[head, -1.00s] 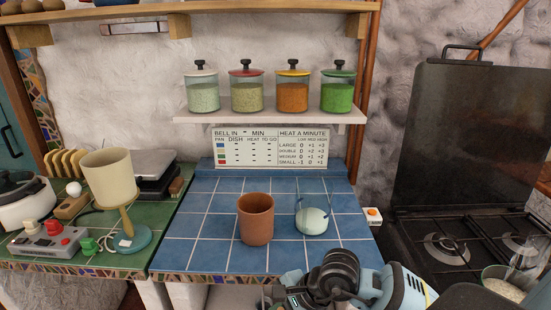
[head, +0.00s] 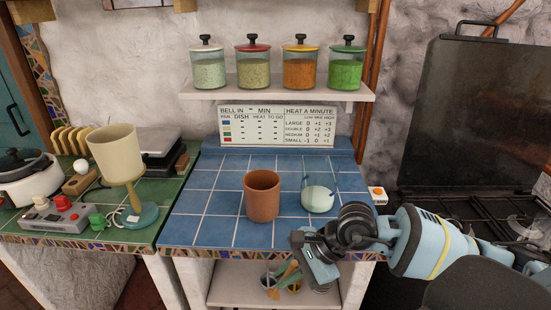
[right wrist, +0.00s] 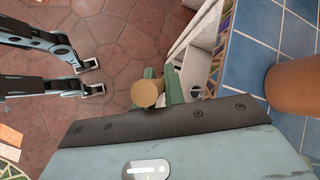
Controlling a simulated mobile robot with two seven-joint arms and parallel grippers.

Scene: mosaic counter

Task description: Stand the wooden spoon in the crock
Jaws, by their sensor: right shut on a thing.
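The terracotta crock (head: 262,197) stands upright on the blue-tiled counter, its mouth facing up. Part of its side shows at the right edge of the right wrist view (right wrist: 295,88). My right gripper (head: 284,274) is in front of the counter, below its front edge, shut on the wooden spoon (head: 291,269). The spoon is tilted in the head view. In the right wrist view a round tan spoon end (right wrist: 147,93) points at the camera between green fingers. My left gripper (right wrist: 95,77) shows only in the right wrist view, fingers apart and empty.
A pale round vessel (head: 318,199) stands right of the crock. A lamp (head: 115,153) and a control box (head: 55,216) stand on the green tiles at left. A white shelf (head: 235,285) lies under the counter. The blue tiles left of the crock are clear.

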